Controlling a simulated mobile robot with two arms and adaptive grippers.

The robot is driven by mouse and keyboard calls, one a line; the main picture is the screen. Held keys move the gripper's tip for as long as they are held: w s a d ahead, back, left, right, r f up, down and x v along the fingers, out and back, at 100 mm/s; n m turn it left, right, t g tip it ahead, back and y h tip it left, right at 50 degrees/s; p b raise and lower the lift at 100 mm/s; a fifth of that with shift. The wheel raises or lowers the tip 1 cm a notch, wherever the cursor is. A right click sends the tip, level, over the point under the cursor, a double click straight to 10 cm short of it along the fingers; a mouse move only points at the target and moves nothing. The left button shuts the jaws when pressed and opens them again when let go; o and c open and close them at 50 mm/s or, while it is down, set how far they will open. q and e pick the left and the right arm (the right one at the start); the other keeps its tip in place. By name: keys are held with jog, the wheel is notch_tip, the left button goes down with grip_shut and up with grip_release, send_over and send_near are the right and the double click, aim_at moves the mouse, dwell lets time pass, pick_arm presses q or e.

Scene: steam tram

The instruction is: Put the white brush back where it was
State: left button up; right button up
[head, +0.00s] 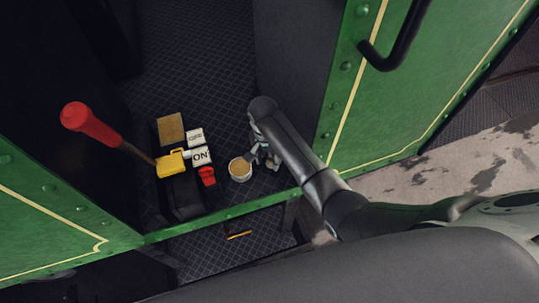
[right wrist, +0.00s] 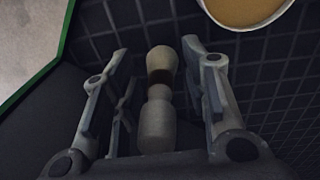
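The white brush (right wrist: 158,100), pale with a brown band around its middle, lies between the fingers of my right gripper (right wrist: 155,58) in the right wrist view. The fingers are spread, with a visible gap on both sides of the brush. Whether the brush rests on the floor is hard to tell. In the head view my right gripper (head: 262,154) is low over the dark tread floor, just right of a white bowl with tan contents (head: 240,169); the brush is mostly hidden there. The bowl also shows in the right wrist view (right wrist: 246,12). My left gripper is not in view.
Left of the bowl are a red cup (head: 207,176), white ON sign (head: 201,156), another white sign (head: 195,136), yellow box (head: 171,163) and brown board (head: 171,129). A red-handled lever (head: 92,124) rises left. Green door panel (head: 430,80) stands right; a green sill (head: 220,217) runs in front.

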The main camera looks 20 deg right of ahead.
jog(key=shift+w+d+f, duration=0.1)
jog(key=shift+w, duration=0.1)
jog(key=shift+d, duration=0.1)
jog(key=shift+r, duration=0.4)
jog(key=r+b, duration=0.1)
jog(key=r, duration=0.4)
jog(key=r+b, duration=0.1)
jog(key=r, duration=0.2)
jog(key=shift+w+a+r+b, duration=0.1)
jog(key=shift+w+a+b, duration=0.1)
jog(key=shift+a+b, duration=0.15)
jog(key=shift+s+r+p, duration=0.1)
jog(key=shift+r+p, duration=0.6)
jog(key=shift+r, duration=0.2)
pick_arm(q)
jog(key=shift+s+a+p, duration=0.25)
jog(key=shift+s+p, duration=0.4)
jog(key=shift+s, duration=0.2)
pick_arm(e)
jog(key=shift+a+r, duration=0.1)
jog(key=shift+r, duration=0.55)
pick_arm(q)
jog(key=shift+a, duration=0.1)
